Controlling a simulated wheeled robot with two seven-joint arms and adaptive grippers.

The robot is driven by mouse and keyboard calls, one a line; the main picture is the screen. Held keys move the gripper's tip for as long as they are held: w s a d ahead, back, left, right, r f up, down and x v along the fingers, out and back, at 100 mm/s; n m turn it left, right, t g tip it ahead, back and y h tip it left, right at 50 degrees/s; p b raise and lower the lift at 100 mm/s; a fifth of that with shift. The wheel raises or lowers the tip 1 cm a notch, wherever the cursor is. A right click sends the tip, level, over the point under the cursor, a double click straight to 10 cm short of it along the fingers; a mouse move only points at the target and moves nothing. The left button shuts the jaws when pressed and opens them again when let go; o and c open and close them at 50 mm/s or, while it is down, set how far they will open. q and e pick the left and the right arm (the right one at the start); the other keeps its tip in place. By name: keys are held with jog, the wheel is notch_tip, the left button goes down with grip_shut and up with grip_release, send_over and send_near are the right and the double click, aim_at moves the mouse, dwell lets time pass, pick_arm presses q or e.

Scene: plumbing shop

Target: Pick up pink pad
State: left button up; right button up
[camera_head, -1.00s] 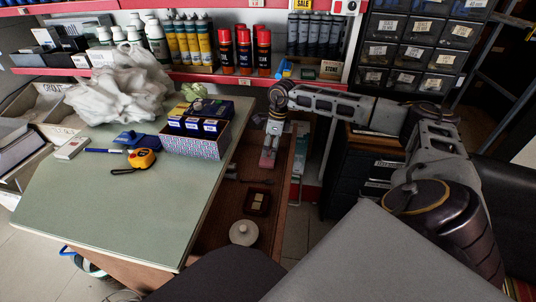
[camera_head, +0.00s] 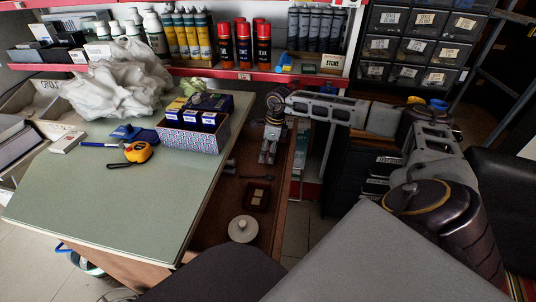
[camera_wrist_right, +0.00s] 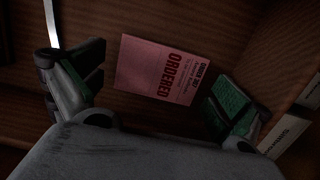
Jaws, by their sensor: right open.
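My right gripper (camera_wrist_right: 155,92) is open, one finger on each side of the pad, with visible gaps between the fingers and the pad. In the head view my right gripper (camera_head: 267,155) points down into the wooden drawer (camera_head: 225,215) beside the green table; the pad is hidden there behind the gripper. My left gripper is not in view.
The drawer also holds a dark square box (camera_head: 257,197) and a round pale lidded thing (camera_head: 242,229). The green-topped table (camera_head: 110,200) stands left, with a patterned box (camera_head: 190,137) and a tape measure (camera_head: 138,152). Drawer walls stand close to the gripper.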

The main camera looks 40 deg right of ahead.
jog(key=shift+f, duration=0.15)
dwell(0.3)
jog(key=shift+c, duration=0.4)
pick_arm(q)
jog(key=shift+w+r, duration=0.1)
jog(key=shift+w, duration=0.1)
pick_arm(e)
jog(key=c, duration=0.8)
jog(key=shift+c, duration=0.2)
jog(key=shift+r+p, duration=0.3)
jog(key=shift+r, duration=0.45)
pick_arm(q)
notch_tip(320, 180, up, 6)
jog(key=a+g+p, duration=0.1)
jog(key=p, duration=0.2)
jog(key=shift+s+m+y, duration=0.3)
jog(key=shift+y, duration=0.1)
pick_arm(e)
notch_tip(320, 180, up, 9)
jog(key=shift+f, duration=0.2)
